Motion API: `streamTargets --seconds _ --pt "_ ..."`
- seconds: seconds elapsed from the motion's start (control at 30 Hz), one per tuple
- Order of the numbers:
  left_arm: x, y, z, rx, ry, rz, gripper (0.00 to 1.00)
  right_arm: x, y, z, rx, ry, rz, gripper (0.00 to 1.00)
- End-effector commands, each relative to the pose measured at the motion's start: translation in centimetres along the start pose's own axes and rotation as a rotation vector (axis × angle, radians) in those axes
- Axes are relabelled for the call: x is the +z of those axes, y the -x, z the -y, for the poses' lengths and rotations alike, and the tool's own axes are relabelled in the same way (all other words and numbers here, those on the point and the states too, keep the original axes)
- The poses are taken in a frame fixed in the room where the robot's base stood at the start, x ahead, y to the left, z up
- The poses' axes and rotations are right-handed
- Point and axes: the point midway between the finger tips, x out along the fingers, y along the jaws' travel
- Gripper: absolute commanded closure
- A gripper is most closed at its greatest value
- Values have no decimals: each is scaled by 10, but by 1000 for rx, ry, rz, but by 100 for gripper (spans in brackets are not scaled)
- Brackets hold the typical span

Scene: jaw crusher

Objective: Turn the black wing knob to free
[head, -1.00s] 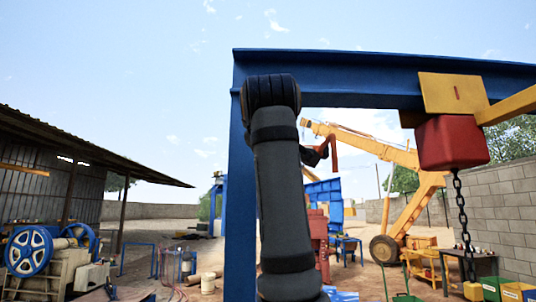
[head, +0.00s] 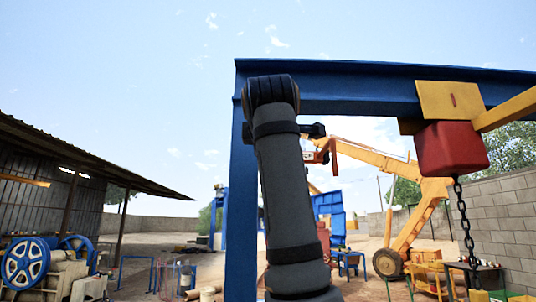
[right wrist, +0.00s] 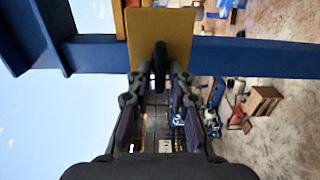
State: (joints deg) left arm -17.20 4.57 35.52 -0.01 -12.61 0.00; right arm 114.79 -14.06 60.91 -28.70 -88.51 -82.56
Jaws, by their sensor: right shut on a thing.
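The black wing knob (right wrist: 160,66) shows in the right wrist view as a narrow dark piece in front of a yellow plate (right wrist: 174,22). My right gripper (right wrist: 160,80) has its fingers on both sides of the knob and is shut on it. The fingers and the knob's dark colour merge, so its exact turn angle is hard to tell. In the head view my right arm stands upright in the middle; the knob cannot be made out there. My left gripper is in neither view.
A blue frame (head: 340,88) spans the upper right of the head view. A red block (head: 450,148) with a hanging chain (head: 463,220) is on its right. A yellow crane (head: 400,170) stands behind. A crusher with a blue wheel (head: 28,262) is at far left.

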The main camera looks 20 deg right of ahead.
Motion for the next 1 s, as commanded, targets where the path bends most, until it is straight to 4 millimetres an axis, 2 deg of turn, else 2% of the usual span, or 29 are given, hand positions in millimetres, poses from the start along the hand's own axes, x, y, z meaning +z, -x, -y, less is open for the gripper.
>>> streamTargets --seconds 0.47,0.5,0.6,0.87,1.0 --pt "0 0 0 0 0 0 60 1 0 -2 4 15 0 100" --pt "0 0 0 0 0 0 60 1 0 -2 4 15 0 78" --pt "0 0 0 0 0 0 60 0 0 -1 4 14 0 66" --pt "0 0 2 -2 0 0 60 0 0 -1 2 14 0 66" --pt "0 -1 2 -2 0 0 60 -1 13 -1 5 13 -1 66"
